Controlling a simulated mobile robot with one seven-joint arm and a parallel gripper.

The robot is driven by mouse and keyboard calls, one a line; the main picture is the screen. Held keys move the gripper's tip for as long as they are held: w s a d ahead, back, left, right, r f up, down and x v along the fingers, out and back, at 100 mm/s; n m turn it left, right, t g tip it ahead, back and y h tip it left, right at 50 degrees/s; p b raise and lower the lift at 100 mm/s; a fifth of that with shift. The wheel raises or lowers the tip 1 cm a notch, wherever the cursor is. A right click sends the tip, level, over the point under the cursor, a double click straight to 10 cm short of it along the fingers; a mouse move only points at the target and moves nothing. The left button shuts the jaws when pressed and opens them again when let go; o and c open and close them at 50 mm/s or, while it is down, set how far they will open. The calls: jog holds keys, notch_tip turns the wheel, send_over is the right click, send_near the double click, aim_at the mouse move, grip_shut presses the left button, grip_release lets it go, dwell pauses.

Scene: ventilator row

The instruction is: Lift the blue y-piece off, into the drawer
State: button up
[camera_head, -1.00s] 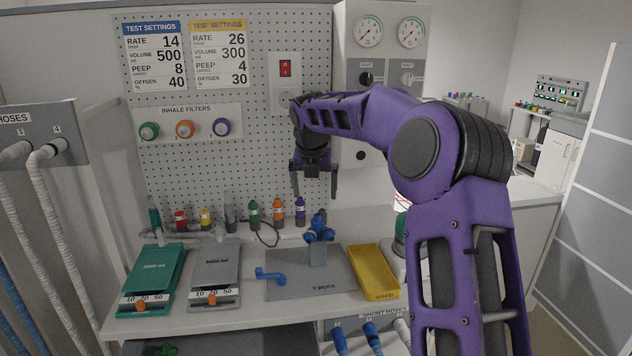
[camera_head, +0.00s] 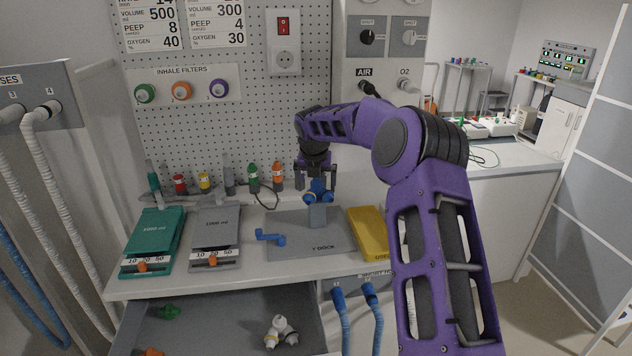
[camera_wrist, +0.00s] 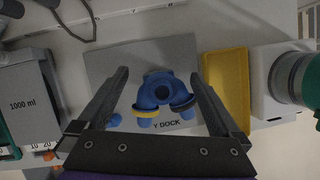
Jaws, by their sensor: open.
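The blue y-piece (camera_head: 318,191) sits upright on top of the grey post of the Y dock (camera_head: 317,215). In the wrist view the y-piece (camera_wrist: 162,93) shows from above with a yellow ring on one branch, between the two fingers. My gripper (camera_head: 315,181) is open, pointing down just above the y-piece, with a finger on either side; I cannot tell whether they touch it. It also shows in the wrist view (camera_wrist: 158,78). The drawer (camera_head: 225,325) below the bench is open and holds a white y-piece (camera_head: 281,332) and green and orange parts.
A blue elbow (camera_head: 270,238) lies on the dock plate. A yellow tray (camera_head: 367,232) is right of it. Green (camera_head: 155,235) and grey (camera_head: 215,232) test lungs stand left. Coloured bottles line the back. Blue hoses (camera_head: 344,310) hang right of the drawer.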

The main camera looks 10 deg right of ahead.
jog(key=shift+c, duration=0.2)
jog(key=c, duration=1.3)
jog(key=shift+c, duration=0.2)
jog(key=shift+r, duration=0.3)
jog(key=shift+r+p, duration=1.2)
jog(key=shift+r, duration=1.15)
jog(key=shift+s, duration=0.1)
